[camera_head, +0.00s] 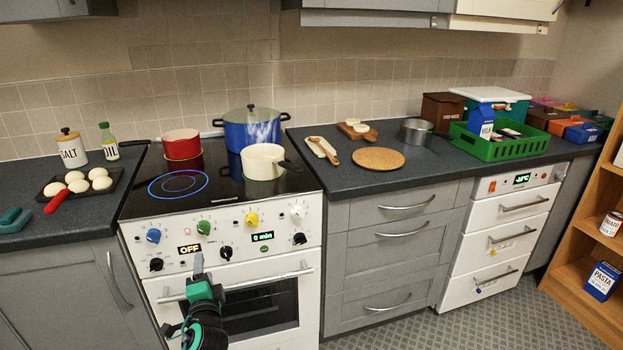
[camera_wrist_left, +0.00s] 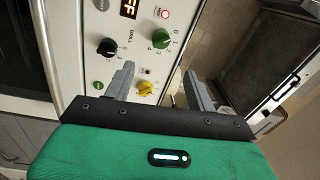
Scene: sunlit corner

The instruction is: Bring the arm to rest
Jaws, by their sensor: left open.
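My left gripper (camera_head: 198,264) is in front of the white stove (camera_head: 286,277), low in the head view, with its fingers pointing up near the control panel. In the left wrist view its two grey fingers (camera_wrist_left: 160,86) are apart, with nothing held between them. A yellow knob (camera_wrist_left: 146,88) and a green knob (camera_wrist_left: 160,40) show beyond the fingers; I cannot tell how far off. In the head view the green knob (camera_head: 204,227) is above the gripper. My right gripper is in neither view.
The oven handle (camera_head: 245,284) runs close to my left gripper. A red pot (camera_head: 182,144), a blue pot (camera_head: 252,128) and a cream pan (camera_head: 264,161) stand on the hob, where a blue ring (camera_head: 178,184) glows. The patterned floor (camera_head: 490,322) at right is clear.

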